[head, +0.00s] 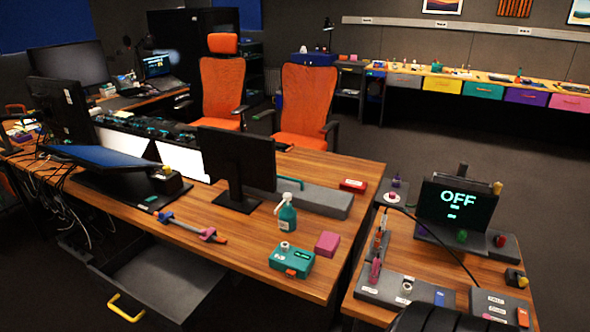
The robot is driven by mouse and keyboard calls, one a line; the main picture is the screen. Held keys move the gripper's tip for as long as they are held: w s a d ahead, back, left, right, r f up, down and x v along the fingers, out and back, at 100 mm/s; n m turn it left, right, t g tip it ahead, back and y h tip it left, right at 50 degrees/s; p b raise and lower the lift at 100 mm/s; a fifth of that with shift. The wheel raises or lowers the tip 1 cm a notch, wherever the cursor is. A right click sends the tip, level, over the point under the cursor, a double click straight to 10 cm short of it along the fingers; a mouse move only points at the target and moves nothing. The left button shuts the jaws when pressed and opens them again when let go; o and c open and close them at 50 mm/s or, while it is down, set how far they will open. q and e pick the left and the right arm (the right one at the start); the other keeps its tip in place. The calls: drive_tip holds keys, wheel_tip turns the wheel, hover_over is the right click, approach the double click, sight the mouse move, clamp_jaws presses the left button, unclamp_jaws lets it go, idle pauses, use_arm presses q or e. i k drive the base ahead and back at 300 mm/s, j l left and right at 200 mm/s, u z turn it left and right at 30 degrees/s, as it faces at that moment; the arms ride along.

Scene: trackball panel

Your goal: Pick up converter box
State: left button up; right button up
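No box in the head view carries a readable name, so I cannot tell for sure which is the converter box. A teal box (291,261) with a round knob on top, a small dark label and an orange part at its front lies near the front right corner of the wooden desk (235,262). A plain pink box (327,244) sits just behind and right of it, apart from it. A small red box (353,186) lies farther back near the desk's right edge. Neither of my grippers is in view.
A teal spray bottle (286,215) stands behind the teal box, and a black monitor (237,165) is behind left. A clamp (190,228) lies left. An open drawer (160,278) juts out in front.

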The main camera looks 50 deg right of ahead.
sight(285, 256)
drive_tip(key=z, duration=1.6)
